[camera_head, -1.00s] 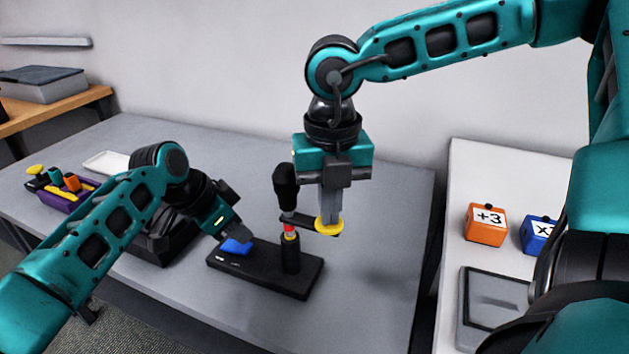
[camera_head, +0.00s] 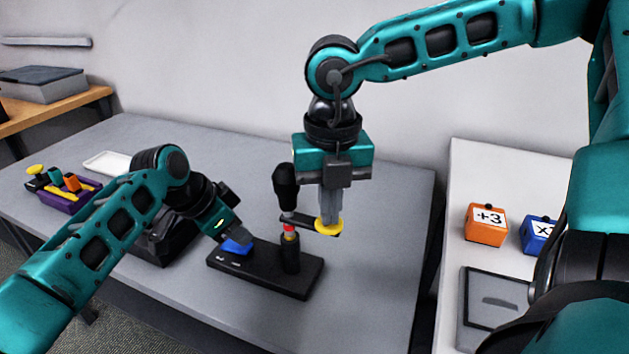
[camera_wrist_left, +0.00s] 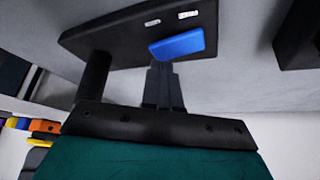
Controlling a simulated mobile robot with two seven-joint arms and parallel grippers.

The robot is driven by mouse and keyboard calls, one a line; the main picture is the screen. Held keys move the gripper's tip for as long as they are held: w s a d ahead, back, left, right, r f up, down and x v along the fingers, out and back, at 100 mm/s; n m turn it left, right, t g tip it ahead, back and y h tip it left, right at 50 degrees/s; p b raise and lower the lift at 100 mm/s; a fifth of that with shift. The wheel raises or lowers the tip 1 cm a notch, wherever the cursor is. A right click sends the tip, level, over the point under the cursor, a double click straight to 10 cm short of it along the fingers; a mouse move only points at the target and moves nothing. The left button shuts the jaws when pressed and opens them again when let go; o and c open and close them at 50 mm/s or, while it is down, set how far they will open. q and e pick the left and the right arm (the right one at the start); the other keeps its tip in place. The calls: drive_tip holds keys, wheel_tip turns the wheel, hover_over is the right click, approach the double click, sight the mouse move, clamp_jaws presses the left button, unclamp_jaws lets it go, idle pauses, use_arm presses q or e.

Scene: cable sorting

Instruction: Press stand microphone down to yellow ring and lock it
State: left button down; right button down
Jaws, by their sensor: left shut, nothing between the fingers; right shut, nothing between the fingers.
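The stand microphone (camera_head: 285,187) is black and upright on a post above a black base (camera_head: 290,283). A red band (camera_head: 289,229) shows on the shaft just above the dark post sleeve. A side arm with a yellow disc (camera_head: 329,227) sticks out to the right of the shaft. My right gripper (camera_head: 330,218) is shut, pointing down, with its fingertips at the yellow disc. A blue button (camera_head: 235,247) sits on the left of the base. My left gripper (camera_head: 246,239) is shut and empty, its tips at the blue button (camera_wrist_left: 177,44), seemingly touching it.
A purple tray (camera_head: 68,201) with coloured parts and a white tray (camera_head: 106,163) lie at the far left of the table. Orange (camera_head: 486,226) and blue (camera_head: 538,235) cubes stand on the white right-hand table. Grey tabletop right of the base is clear.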

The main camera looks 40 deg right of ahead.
use_arm(q)
drive_tip(key=shift+f, duration=0.6)
drive_tip(key=shift+r, duration=3.55)
use_arm(e)
drive_tip(key=shift+r, duration=0.1)
wheel_tip(320, 180, up, 9)
